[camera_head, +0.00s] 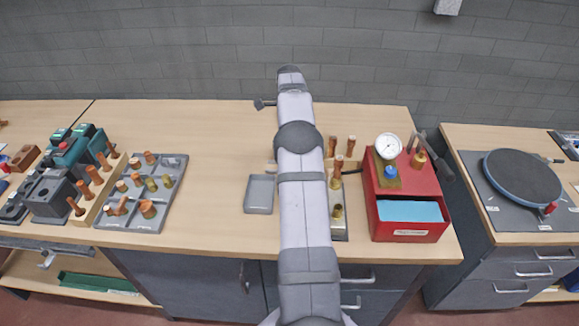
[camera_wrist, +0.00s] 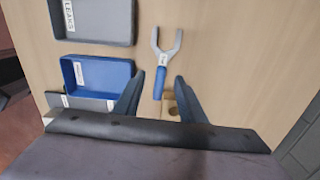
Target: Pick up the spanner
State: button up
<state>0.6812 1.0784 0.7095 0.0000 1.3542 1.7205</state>
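The spanner (camera_wrist: 161,72) lies on the wooden bench top in the wrist view, with an open silver jaw and a blue handle. My gripper (camera_wrist: 160,78) is open, and its two dark blue fingers stand apart on either side of the lower handle. The fingers do not appear to touch the spanner. How high they are above the bench is hard to tell. In the head view my arm covers the middle of the bench, and I make out neither the spanner nor the fingertips there.
In the wrist view a grey labelled tray (camera_wrist: 95,42) and a blue tray (camera_wrist: 84,88) lie left of the spanner. In the head view a fittings tray (camera_head: 165,215) stands left, and a red gauge box (camera_head: 411,230) right. Bare bench (camera_head: 215,140) shows left of my arm.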

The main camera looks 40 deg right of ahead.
jog(key=shift+d+f+p, duration=0.1)
jog(key=shift+f+p, duration=1.25)
jog(key=shift+f, duration=1.3)
jog(key=shift+c, duration=0.2)
jog(key=shift+w, duration=0.1)
grip_shut()
